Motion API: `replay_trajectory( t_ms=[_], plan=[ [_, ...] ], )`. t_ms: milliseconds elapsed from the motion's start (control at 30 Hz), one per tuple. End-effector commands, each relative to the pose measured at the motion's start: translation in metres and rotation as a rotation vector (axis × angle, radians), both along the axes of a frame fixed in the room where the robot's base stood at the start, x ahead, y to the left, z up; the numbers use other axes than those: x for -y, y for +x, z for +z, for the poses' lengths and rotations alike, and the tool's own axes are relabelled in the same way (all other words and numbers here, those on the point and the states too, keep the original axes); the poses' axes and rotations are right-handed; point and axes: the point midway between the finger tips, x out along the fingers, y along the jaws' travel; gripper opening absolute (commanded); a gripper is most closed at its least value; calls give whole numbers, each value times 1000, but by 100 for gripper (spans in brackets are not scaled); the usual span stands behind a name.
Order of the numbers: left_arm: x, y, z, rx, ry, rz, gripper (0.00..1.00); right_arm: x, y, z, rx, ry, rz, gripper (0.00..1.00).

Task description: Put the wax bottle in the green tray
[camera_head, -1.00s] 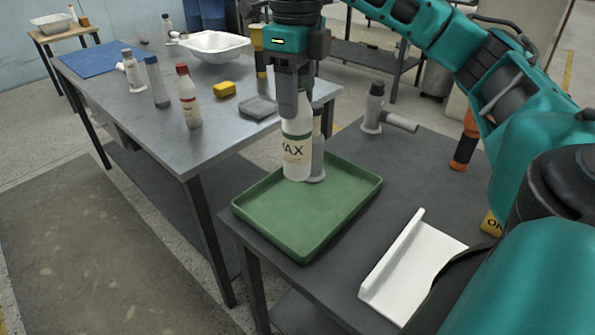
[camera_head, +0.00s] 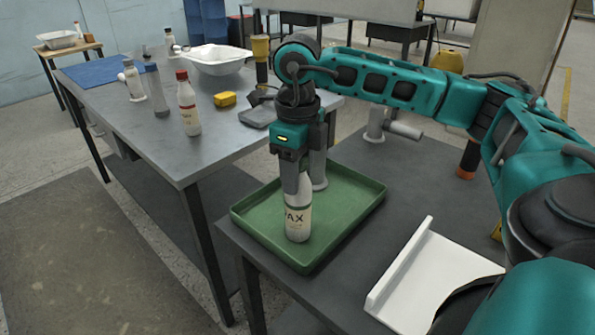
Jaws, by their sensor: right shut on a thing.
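The wax bottle (camera_head: 298,222) is white with a dark green band and WAX lettering. It is upright inside the outline of the green tray (camera_head: 345,207), toward its front left. Its base appears at or very near the tray floor; contact is not certain. My right gripper (camera_head: 293,182) points down and is shut on the bottle's upper part, hiding its top. A grey bottle-like object (camera_head: 319,172) stands just behind the gripper, in the back part of the tray. My left gripper is not in view.
A white angled holder (camera_head: 420,280) lies right of the tray, and a grey fixture (camera_head: 378,125) stands behind. The metal table (camera_head: 190,150) at left holds a red-capped bottle (camera_head: 188,105), a yellow block (camera_head: 225,99) and a white basin (camera_head: 215,62). The tray's right side is bare.

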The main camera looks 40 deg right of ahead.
Motion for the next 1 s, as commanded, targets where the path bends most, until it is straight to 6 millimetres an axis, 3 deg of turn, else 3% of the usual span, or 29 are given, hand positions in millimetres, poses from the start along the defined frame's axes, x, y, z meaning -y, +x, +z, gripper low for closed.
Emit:
replay_trajectory(
  t_ms=[200, 233, 467, 800, 1000],
  plan=[
    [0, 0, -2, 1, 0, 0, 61, 0, 0, -2, 1, 0, 0, 0],
    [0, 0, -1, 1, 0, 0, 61, 0, 0, -1, 0, 0, 0, 50],
    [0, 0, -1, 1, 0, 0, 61, 0, 0, -1, 0, 0, 0, 72],
    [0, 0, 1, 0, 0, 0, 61, 0, 0, 4, 1, 0, 0, 74],
    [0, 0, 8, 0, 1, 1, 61, 0, 1, 37, 5, 2, 0, 74]
  ],
)
